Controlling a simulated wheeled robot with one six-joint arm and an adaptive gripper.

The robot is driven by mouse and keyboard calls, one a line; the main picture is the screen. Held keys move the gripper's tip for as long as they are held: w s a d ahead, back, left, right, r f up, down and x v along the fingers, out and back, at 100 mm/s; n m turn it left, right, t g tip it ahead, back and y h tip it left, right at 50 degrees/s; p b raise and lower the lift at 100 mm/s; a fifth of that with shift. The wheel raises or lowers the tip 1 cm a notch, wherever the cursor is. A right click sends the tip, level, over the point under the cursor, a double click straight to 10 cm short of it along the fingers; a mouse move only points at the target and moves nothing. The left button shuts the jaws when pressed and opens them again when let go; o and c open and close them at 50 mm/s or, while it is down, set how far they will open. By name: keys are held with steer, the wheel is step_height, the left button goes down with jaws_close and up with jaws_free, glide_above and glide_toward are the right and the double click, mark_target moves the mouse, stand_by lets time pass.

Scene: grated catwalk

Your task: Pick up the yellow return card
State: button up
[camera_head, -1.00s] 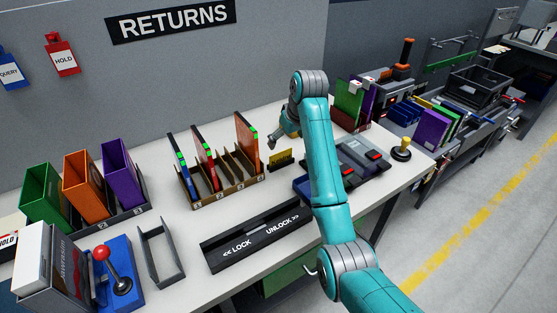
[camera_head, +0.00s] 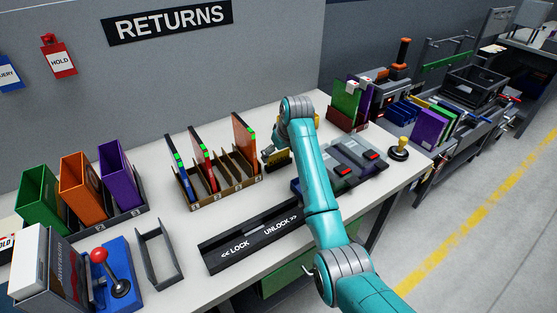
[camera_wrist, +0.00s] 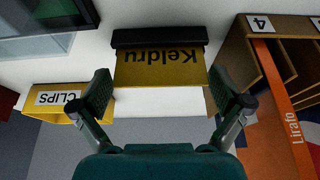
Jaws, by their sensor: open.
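The yellow return card (camera_wrist: 160,72), marked "Keldru", stands in a black holder (camera_wrist: 160,38) in the wrist view, its lettering upside down there. My gripper (camera_wrist: 162,86) is open, with one finger to each side of the card. The left finger is close to the card's side and the right one is near its other edge; I cannot tell whether either touches. In the head view the card (camera_head: 280,158) stands on the white table, partly hidden by my gripper (camera_head: 270,153) and arm.
A cardboard rack (camera_head: 222,188) with upright folders stands just left of the card. A yellow CLIPS box (camera_wrist: 84,92) is on the other side.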

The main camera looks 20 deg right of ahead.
steer(key=c, duration=0.6)
